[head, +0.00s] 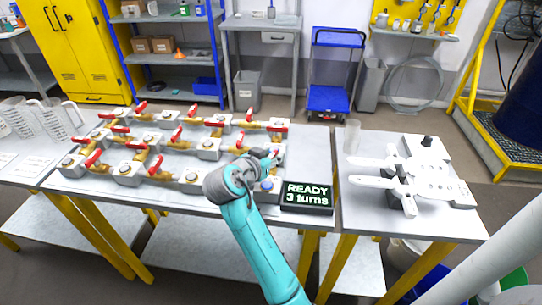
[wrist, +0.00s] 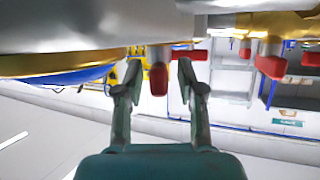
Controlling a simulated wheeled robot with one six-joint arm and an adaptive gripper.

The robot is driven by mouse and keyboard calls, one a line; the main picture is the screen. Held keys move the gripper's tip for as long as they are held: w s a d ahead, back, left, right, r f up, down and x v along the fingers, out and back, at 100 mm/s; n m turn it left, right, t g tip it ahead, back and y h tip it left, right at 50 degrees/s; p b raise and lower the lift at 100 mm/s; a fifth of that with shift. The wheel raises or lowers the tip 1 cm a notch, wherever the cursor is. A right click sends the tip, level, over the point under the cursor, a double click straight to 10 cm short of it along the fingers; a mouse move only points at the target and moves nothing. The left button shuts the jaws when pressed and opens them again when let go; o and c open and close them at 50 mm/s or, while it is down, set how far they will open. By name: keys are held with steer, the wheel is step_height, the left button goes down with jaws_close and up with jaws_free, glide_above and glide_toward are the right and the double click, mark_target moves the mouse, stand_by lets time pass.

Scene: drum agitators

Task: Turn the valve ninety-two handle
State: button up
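Several brass valves with red handles stand on grey blocks on the table in the head view. No number is readable, so I cannot tell which one is valve ninety-two. In the head view my gripper (head: 270,156) is at the right end of the valve rows, partly hidden by my wrist. In the wrist view, which looks upside down, my gripper (wrist: 160,72) is open. A red handle (wrist: 158,79) shows between its two fingertips, with a visible gap on each side. I see no clear contact.
A black display (head: 307,195) reading "READY 3 turns" stands just right of my wrist. Other red handles (wrist: 270,66) are close by in the wrist view. A white branched device (head: 410,178) and a clear cup (head: 352,136) stand on the right table. Clear jugs (head: 58,118) stand at left.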

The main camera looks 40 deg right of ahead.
jaws_close()
steer(key=shift+s+n+t+y, duration=0.1)
steer(key=shift+n+t+y, duration=0.4)
steer(key=shift+n+t, duration=0.4)
steer(key=shift+n+t+y, duration=0.7)
steer(key=shift+n+t, duration=0.5)
steer(key=shift+t, duration=0.1)
